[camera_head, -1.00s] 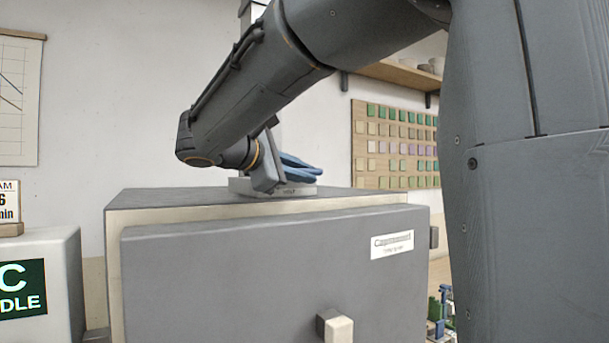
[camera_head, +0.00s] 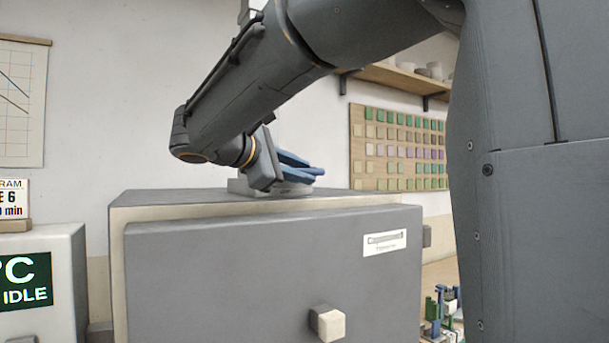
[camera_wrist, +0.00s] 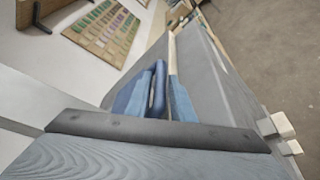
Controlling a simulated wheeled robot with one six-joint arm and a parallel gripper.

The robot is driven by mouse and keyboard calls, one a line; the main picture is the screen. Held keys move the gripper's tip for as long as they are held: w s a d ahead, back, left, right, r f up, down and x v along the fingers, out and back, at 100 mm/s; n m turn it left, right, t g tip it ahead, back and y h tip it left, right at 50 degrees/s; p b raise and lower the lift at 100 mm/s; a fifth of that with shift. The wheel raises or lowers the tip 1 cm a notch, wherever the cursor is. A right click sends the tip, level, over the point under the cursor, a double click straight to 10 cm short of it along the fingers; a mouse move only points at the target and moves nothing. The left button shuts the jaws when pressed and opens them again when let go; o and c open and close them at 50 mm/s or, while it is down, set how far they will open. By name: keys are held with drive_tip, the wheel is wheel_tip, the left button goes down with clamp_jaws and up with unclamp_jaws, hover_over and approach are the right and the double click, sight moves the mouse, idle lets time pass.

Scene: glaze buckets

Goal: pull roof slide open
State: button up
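The grey kiln (camera_head: 262,270) with cream edging fills the lower middle of the head view. A small light grey slide plate (camera_head: 240,187) lies on its flat roof, partly hidden by my gripper. My gripper (camera_head: 312,172) is low over the roof with its blue fingers pointing right, at or just above the plate. I cannot tell whether they touch it.
A cream-ended knob (camera_head: 328,323) sticks out of the kiln front. A white controller box (camera_head: 60,260) stands at the left. A board of colour tiles (camera_head: 395,150) and a shelf (camera_head: 400,78) are on the back wall. Small green and blue items (camera_head: 440,308) stand at the right.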

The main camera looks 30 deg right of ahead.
drive_tip(key=b+v, duration=0.1)
drive_tip(key=v, duration=0.5)
drive_tip(key=shift+a+b, duration=0.2)
drive_tip(key=shift+b, duration=0.1)
drive_tip(key=shift+s, duration=0.1)
